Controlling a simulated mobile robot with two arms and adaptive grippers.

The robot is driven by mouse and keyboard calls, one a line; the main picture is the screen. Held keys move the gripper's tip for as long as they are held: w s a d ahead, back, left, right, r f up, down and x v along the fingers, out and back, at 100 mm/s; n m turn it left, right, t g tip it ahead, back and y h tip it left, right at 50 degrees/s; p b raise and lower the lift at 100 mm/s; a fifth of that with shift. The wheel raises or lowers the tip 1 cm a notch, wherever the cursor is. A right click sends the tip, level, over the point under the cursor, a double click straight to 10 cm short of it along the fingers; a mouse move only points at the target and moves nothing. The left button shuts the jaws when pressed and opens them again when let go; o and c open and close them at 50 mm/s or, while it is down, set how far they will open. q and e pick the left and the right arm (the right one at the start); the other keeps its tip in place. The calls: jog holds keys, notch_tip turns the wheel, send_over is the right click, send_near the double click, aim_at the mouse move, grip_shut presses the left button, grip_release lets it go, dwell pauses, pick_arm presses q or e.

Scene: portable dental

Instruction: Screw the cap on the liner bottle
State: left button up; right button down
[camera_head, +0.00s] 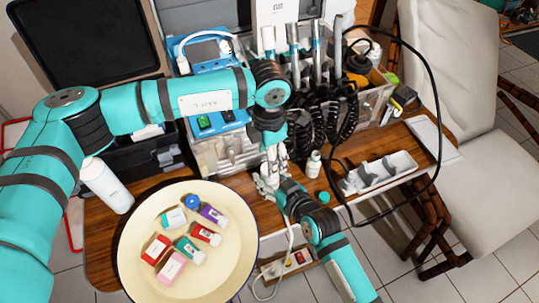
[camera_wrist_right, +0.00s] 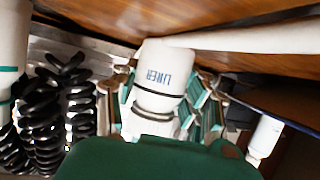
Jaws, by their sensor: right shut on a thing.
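The white liner bottle (camera_wrist_right: 165,78) shows in the middle of the right wrist view, its blue label upside down in that picture. In the head view it is hidden among the gripper parts. My right gripper (camera_head: 268,184) reaches in from the lower right and is shut on the liner bottle. My left gripper (camera_head: 272,157) points down from above, close to the right one; its fingertips are too small and crowded to judge. A small teal cap (camera_head: 323,197) lies on the wooden table (camera_head: 240,192), right of my right gripper. A small white bottle (camera_head: 313,165) stands behind it.
A round cream tray (camera_head: 232,262) holds several small coloured bottles and boxes at the front left. A white bottle (camera_head: 105,185) stands behind it. The dental unit with coiled hoses (camera_head: 340,118) is behind the grippers. A white holder (camera_head: 385,172) sits at right, with a black cable looping around.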

pick_arm(q)
jog(key=n, duration=0.1)
jog(key=r+n, duration=0.1)
jog(key=n, duration=0.1)
jog(key=shift+r+n, duration=0.3)
jog(key=r+n, duration=0.1)
jog(key=n, duration=0.3)
jog(key=shift+r+n, duration=0.3)
jog(key=shift+r, duration=0.1)
jog(key=shift+f, duration=4)
jog(key=c, duration=1.2)
jog(key=m, duration=0.7)
